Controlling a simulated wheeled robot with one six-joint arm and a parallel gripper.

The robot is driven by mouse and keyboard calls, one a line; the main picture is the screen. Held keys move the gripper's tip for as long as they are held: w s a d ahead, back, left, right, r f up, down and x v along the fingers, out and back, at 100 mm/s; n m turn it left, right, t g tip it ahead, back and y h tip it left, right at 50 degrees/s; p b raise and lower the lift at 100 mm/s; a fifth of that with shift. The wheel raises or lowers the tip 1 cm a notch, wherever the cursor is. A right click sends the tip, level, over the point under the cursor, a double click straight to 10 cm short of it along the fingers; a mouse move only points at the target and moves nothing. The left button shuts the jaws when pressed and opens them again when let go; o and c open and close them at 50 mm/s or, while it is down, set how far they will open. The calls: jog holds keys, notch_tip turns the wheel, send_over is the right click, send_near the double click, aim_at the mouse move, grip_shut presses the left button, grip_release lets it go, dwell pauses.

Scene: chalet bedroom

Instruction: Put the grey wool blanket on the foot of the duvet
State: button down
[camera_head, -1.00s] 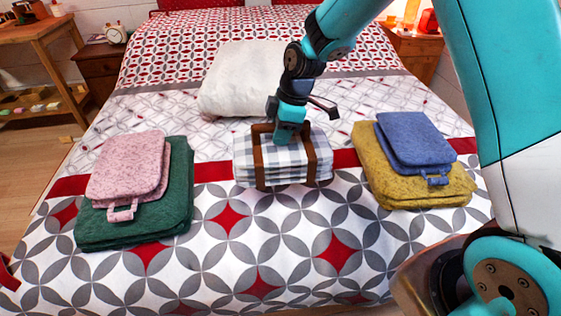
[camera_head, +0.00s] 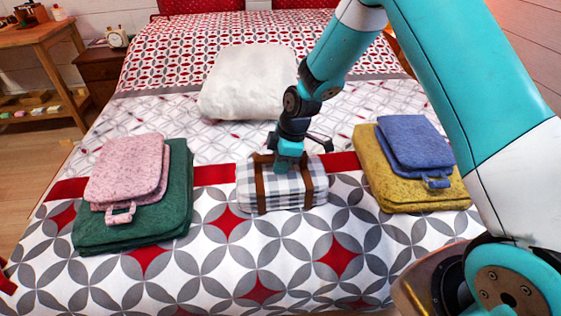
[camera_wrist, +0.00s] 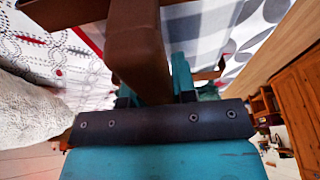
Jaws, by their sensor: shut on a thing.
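The grey wool blanket (camera_head: 286,188) is a folded grey-and-white checked bundle with two brown straps, at the middle of the bed. My gripper (camera_head: 288,163) is above it, shut on its brown strap handle (camera_wrist: 140,45), which shows between the teal fingers in the wrist view. The bundle is tilted, with its broad checked face towards the head camera. I cannot tell whether it is fully clear of the bed. The duvet (camera_head: 230,262) lies under it, with a grey, white and red circle pattern at the near end and a red band across it.
A pink folded piece (camera_head: 125,165) lies on a green one (camera_head: 178,200) at left. A blue one (camera_head: 410,140) lies on a yellow one (camera_head: 385,190) at right. The near duvet between the stacks is clear.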

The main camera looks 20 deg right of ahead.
jog(key=shift+f, duration=0.1)
jog(key=c, duration=0.9)
grip_release()
jog(key=p+v, duration=0.1)
jog(key=v, duration=1.1)
jog(key=s+a+r+m, duration=0.4)
jog(key=s+a+r, duration=0.1)
jog(key=s+r, duration=0.55)
jog(key=s+r+m, duration=0.1)
jog(key=s, duration=0.4)
jog(key=s+a+r+m, duration=0.1)
jog(key=s+m, duration=0.1)
jog(key=s, duration=0.4)
jog(key=s+r+m+y, duration=0.1)
jog(key=s, duration=0.5)
jog(key=shift+a+r+m+g, duration=0.1)
jog(key=shift+a+m+g, duration=0.2)
jog(key=shift+m, duration=0.1)
